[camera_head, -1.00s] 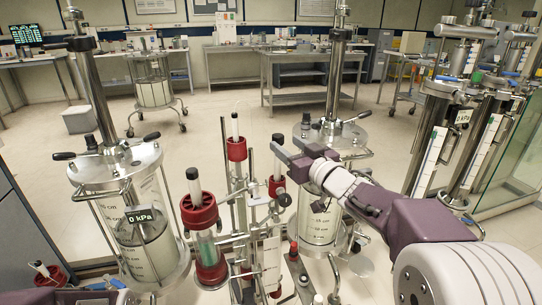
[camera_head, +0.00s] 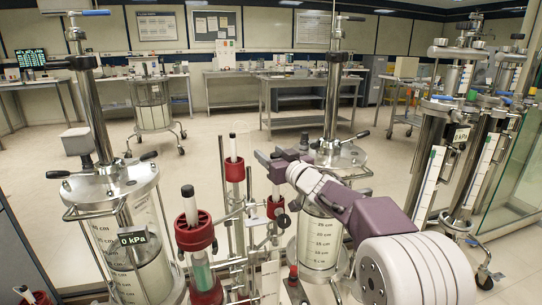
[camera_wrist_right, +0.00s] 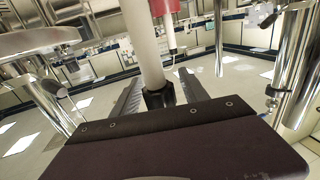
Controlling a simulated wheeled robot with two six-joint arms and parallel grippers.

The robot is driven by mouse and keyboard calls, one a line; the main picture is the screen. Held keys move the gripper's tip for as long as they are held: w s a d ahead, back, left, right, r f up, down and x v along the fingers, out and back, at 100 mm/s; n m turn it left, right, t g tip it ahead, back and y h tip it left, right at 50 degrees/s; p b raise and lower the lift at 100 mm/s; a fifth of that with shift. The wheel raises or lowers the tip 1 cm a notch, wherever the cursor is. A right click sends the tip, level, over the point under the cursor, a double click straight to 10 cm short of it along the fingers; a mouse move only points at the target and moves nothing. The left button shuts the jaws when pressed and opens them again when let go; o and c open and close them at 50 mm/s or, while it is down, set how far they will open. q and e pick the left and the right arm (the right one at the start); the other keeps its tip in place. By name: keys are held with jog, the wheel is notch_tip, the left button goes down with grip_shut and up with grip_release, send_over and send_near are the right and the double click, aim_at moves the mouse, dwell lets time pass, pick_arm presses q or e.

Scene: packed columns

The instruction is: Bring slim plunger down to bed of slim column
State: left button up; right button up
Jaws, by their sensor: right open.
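Slim glass columns with red collars stand in a metal stand at the centre of the head view. The slim plunger I take to be the task's is a white rod (camera_head: 276,194) above a small red collar (camera_head: 275,209) on the right of the stand. My right gripper (camera_head: 265,163) reaches in from the right at its upper end. In the right wrist view, a white rod (camera_wrist_right: 147,45) with a black cap (camera_wrist_right: 159,97) stands between my open fingers (camera_wrist_right: 160,88). No grip on it shows. The slim column's bed is hidden. My left gripper is out of view.
A wider red-collared column (camera_head: 195,233) and a thinner one (camera_head: 235,171) stand nearby. Large columns with steel posts flank the stand, the left one bearing a 0 kPa display (camera_head: 132,238). More columns (camera_head: 440,165) stand at right.

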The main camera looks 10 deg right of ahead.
grip_shut()
dwell(1.3)
